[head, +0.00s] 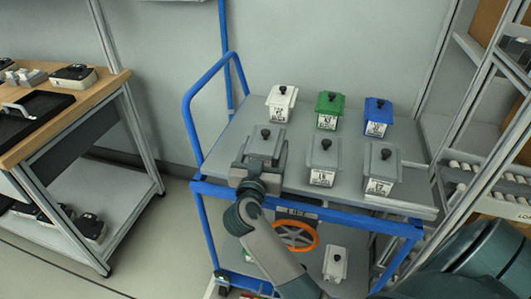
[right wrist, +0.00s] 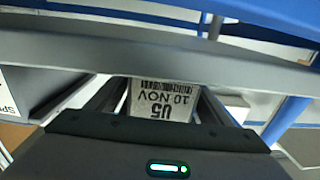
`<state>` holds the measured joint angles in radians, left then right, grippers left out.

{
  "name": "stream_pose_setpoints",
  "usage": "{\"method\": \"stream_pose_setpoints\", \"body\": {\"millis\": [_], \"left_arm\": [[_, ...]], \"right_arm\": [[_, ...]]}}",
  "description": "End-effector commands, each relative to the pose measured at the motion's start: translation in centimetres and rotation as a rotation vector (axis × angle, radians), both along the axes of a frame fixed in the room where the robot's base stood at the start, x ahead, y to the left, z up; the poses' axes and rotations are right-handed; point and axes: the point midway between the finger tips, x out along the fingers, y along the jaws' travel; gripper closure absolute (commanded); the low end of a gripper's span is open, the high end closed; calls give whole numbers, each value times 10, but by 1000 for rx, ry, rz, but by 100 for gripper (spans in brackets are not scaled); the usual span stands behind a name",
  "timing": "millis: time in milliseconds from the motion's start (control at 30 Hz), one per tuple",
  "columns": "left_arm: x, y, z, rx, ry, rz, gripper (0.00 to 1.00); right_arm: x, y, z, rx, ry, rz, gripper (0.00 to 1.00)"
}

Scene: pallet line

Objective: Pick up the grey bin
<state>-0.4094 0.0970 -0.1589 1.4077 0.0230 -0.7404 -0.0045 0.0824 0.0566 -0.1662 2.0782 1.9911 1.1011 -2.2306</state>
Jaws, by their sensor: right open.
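Three grey bins stand in the front row on the cart's top shelf: a left one (head: 266,140), a middle one (head: 323,156) and a right one (head: 381,164). Each has a dark knob on its lid. My right gripper (head: 262,156) is open at the left grey bin, with its fingers on either side of it. The gripper hides the lower front of that bin. In the right wrist view a white label reading "U5 10 NOV" (right wrist: 161,99) shows between the fingers. Whether the fingers touch the bin cannot be told. My left gripper is not in view.
A white bin (head: 281,103), a green bin (head: 329,109) and a blue bin (head: 377,115) stand behind on the same blue-framed cart (head: 218,165). An orange wheel (head: 296,236) is below. A wooden-topped bench (head: 100,91) stands left, and a rack (head: 480,120) right.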

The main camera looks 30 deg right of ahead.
Motion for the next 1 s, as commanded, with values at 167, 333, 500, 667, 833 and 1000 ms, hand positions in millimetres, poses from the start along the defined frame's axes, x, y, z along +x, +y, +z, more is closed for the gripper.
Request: {"method": "stream_pose_setpoints", "body": {"millis": [167, 333, 500, 667, 833, 1000], "left_arm": [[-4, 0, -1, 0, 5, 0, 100], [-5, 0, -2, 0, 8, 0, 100], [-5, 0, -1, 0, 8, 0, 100], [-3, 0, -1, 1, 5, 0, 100], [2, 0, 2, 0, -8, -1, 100], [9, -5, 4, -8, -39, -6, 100]], "right_arm": [[0, 0, 0, 0, 0, 0, 29], [0, 0, 0, 0, 0, 0, 70], [0, 0, 2, -1, -3, 0, 91], [0, 0, 2, -1, -3, 0, 91], [0, 0, 11, -1, -5, 0, 91], [0, 0, 31, -1, -7, 1, 91]]}}
